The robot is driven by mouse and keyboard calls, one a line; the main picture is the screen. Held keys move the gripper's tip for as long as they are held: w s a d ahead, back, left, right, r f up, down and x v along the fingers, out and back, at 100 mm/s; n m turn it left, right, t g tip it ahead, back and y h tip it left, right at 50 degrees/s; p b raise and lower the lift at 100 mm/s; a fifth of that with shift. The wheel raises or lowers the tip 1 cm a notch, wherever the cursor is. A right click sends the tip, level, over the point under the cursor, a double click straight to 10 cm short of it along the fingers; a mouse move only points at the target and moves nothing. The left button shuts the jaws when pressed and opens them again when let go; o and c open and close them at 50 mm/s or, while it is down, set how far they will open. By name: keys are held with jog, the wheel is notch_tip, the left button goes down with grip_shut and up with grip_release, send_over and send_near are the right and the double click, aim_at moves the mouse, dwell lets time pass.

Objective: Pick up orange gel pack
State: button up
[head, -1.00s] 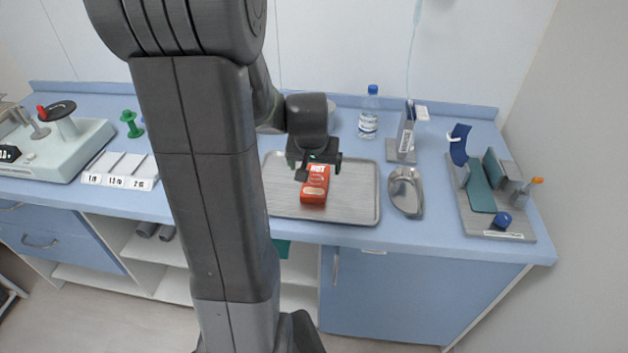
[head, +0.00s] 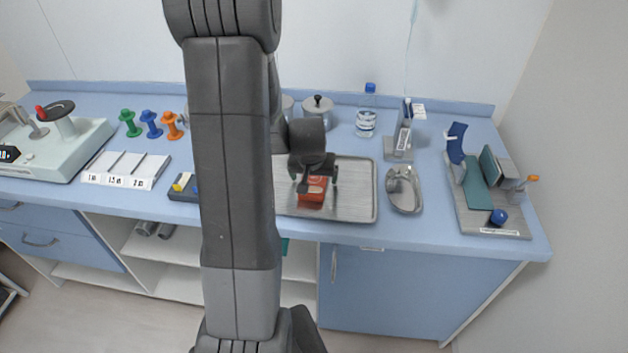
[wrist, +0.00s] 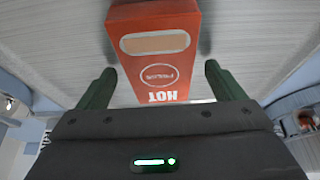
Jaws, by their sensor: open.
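The orange gel pack (head: 312,196) is a red-orange block lying on the metal tray (head: 352,205). In the wrist view the pack (wrist: 156,60) shows a "HOT" label, upside down, and a pale oval window. My gripper (head: 315,186) is right over the pack in the head view and hides part of it. In the wrist view my gripper (wrist: 158,88) is open, with one green finger on each side of the pack's near end. Gaps show between the fingers and the pack. I cannot tell how deep the fingertips reach.
To the right of the tray are a metal kidney dish (head: 406,197) and a stand with teal pads (head: 478,180). A water bottle (head: 366,112) and a lidded pot (head: 318,112) stand behind. Pegs, a card rack (head: 125,168) and a machine are to the left.

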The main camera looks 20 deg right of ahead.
aim_at(314, 179)
jog(key=c, duration=1.2)
notch_tip(314, 179, up, 15)
jog(key=p, duration=0.3)
jog(key=shift+c, duration=0.2)
